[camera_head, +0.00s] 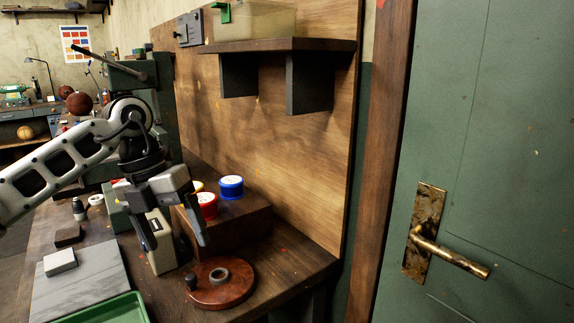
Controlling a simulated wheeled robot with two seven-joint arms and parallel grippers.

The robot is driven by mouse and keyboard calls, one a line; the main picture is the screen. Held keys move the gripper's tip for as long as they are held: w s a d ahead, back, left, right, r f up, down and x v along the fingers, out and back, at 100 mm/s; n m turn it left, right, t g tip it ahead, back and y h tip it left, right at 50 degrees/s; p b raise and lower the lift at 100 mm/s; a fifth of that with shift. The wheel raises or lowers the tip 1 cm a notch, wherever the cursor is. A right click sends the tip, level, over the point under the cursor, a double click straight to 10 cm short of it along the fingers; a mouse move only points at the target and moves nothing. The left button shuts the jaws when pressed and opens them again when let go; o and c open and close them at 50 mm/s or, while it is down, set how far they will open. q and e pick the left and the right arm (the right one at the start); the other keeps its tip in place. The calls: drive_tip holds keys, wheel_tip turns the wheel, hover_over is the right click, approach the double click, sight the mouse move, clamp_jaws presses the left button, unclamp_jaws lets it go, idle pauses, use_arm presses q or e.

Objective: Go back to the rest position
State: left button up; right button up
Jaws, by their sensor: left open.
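My left arm comes in from the left, and its left gripper (176,244) points down over the workbench (285,262). Its two fingers are apart and I see nothing held between them. A beige boxy device (161,256) stands behind or between the fingers; I cannot tell whether they touch it. A red-brown round board (230,292) with a dark knob and a ring lies just right of and below the fingers. My right gripper is not in view.
A wooden block (240,222) bears red (207,206), blue (231,187) and partly hidden yellow jars. A grey slab (95,287) with a pale block (60,262) and a green tray (110,310) lie front left. A shelf (290,45) juts above. A green door (490,150) stands right.

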use_arm(q)
drive_tip(key=s+d+f+n+h, duration=0.1)
drive_tip(key=s+d+h, duration=0.2)
drive_tip(key=d+h, duration=0.3)
drive_tip(key=s+d+f+g+h, duration=0.15)
drive_tip(key=s+d+h, duration=0.3)
drive_tip(key=d, duration=0.45)
drive_tip(key=s+d+f+n+t+h, duration=0.1)
drive_tip(key=s+d+f+h, duration=0.1)
drive_tip(key=d+h, duration=0.45)
drive_tip(key=a+f+n+t+y, duration=0.55)
drive_tip(key=n+t, duration=0.35)
drive_tip(key=n, duration=0.4)
drive_tip(key=a+f+n+t+y, duration=0.55)
drive_tip(key=n+t, duration=0.35)
drive_tip(key=n, duration=0.4)
drive_tip(key=s+a+f+n+g+y, duration=0.2)
drive_tip(key=s+a+f+n+g, duration=0.1)
drive_tip(key=s+f, duration=0.3)
drive_tip(key=s+a+f+n+g+y, duration=0.3)
drive_tip(key=s+f, duration=0.3)
drive_tip(key=f, duration=0.4)
drive_tip(key=shift+s+f+n+y, duration=0.3)
drive_tip(key=shift+n, duration=0.3)
drive_tip(key=shift+a+g, duration=0.1)
drive_tip(key=shift+g, duration=0.15)
